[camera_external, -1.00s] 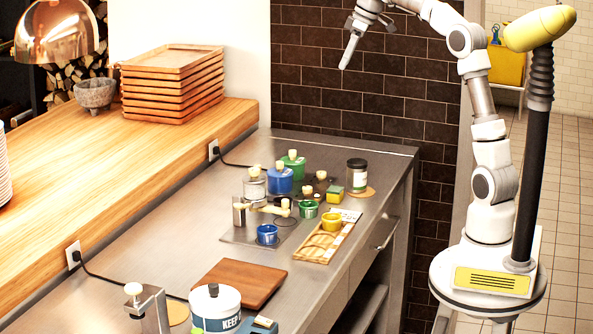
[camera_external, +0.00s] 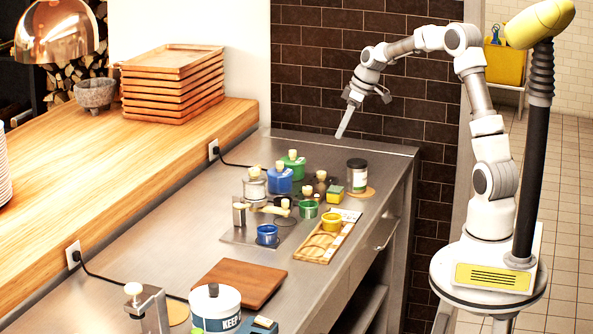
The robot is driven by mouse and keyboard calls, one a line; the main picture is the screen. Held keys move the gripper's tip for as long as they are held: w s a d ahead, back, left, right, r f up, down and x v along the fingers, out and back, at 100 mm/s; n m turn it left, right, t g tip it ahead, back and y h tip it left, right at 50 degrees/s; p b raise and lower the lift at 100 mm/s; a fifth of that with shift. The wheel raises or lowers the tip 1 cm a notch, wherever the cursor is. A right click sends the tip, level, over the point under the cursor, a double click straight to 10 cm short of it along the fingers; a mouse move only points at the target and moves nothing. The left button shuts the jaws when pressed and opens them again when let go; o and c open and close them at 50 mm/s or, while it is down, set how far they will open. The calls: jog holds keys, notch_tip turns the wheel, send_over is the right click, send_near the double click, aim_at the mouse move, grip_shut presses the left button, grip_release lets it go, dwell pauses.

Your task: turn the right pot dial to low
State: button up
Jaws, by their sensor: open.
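A group of small pots stands on the steel counter, among them a silver pot (camera_external: 254,188), a blue pot (camera_external: 279,182) and a green pot (camera_external: 294,166), with pale knobs on top. A dark piece with a pale knob (camera_external: 321,184) stands to their right. Which piece is the right pot dial, and its setting, are too small to tell. My gripper (camera_external: 342,132) is open and empty, pointing down above the counter's far end, behind and to the right of the pots and apart from them.
A dark jar (camera_external: 357,177), a yellow-green block (camera_external: 335,194), a wooden rack (camera_external: 318,248) and small blue (camera_external: 267,235), green (camera_external: 309,209) and yellow (camera_external: 332,222) cups crowd the pots. A cutting board (camera_external: 239,283) and a labelled tub (camera_external: 215,311) stand nearer.

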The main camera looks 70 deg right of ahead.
aim_at(322, 172)
jog(key=x, duration=1.4)
jog(key=shift+w+f, duration=0.1)
jog(key=shift+f, duration=0.15)
grip_shut()
